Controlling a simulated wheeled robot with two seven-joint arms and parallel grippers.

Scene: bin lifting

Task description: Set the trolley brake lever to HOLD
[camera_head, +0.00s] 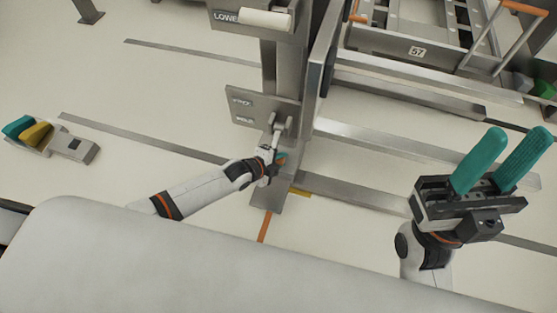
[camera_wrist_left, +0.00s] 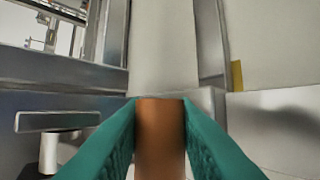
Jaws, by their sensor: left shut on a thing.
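The trolley brake lever's orange-brown grip (camera_wrist_left: 160,140) stands between the green fingers of my left gripper (camera_wrist_left: 160,110) in the left wrist view. My left gripper, seen small in the head view (camera_head: 277,159), is shut on that grip, beside the grey post. The grip is mostly hidden there by the hand. A grey label plate (camera_head: 245,106) with two lines of small, unclear lettering is just above it. A metal bracket (camera_head: 281,124) sits at the plate's lower right. My right gripper (camera_head: 516,136) is open and empty, its two teal fingers apart and pointing up.
A grey post with a box marked "LOWE" (camera_head: 226,16) and a pale bar rises above the plate. A steel frame with long rails (camera_head: 390,142) and a bin marked 57 (camera_head: 417,51) lie to the right.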

